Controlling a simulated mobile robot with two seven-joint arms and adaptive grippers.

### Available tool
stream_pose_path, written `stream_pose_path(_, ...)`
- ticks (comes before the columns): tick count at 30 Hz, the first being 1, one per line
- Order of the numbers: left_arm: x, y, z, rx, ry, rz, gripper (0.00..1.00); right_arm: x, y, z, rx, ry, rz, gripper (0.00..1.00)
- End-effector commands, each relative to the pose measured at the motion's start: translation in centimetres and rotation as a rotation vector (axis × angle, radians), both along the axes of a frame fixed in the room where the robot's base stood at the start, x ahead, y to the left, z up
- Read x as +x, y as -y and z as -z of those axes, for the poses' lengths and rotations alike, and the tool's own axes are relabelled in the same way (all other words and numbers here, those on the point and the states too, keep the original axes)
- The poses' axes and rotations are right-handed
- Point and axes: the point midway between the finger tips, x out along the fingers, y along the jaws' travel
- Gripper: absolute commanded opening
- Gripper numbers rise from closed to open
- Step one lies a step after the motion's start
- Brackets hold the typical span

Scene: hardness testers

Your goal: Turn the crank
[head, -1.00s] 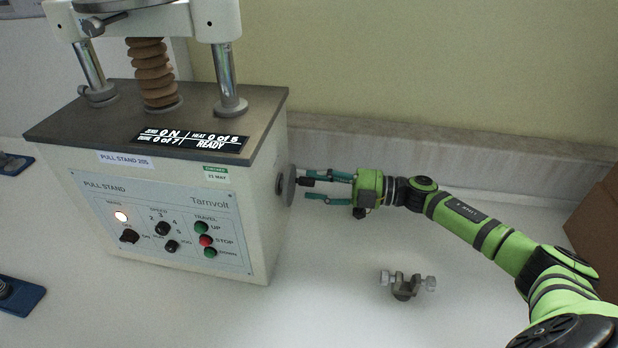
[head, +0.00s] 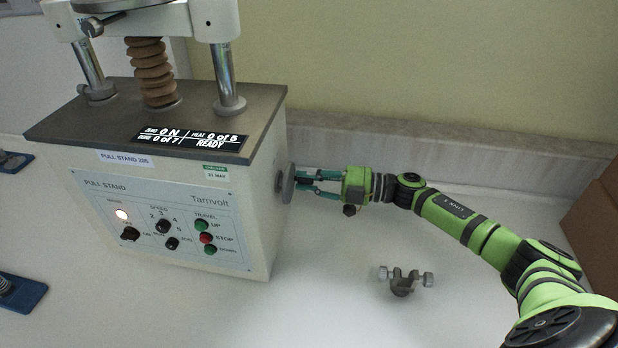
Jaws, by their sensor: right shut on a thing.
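The crank (head: 287,183) is a grey disc with a short dark handle on the right side of the pull stand (head: 180,205). My right gripper (head: 308,182) is at the crank, its teal fingers closed around the dark handle, which they mostly hide. The stand's display (head: 192,138) reads ON, 0 of 7, 0 of 5 and READY. A lamp on its front panel glows. My left gripper is not in view.
A small metal clamp (head: 404,281) lies on the white bench below my right arm. Blue-based items (head: 20,293) stand at the left edge. A brown box (head: 597,222) is at the right edge. A low ledge (head: 430,158) runs along the back wall.

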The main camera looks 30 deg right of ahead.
Motion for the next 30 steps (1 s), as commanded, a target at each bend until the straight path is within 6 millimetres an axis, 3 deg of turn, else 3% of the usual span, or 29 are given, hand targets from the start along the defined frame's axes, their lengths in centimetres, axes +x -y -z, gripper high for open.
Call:
stream_pose_path(15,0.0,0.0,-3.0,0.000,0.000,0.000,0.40,-0.5,-0.5,0.5,0.202,-0.263,-0.005,0.00)
stream_pose_path(30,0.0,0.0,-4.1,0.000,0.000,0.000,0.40,-0.8,-0.8,1.1,0.320,-0.416,-0.004,0.00)
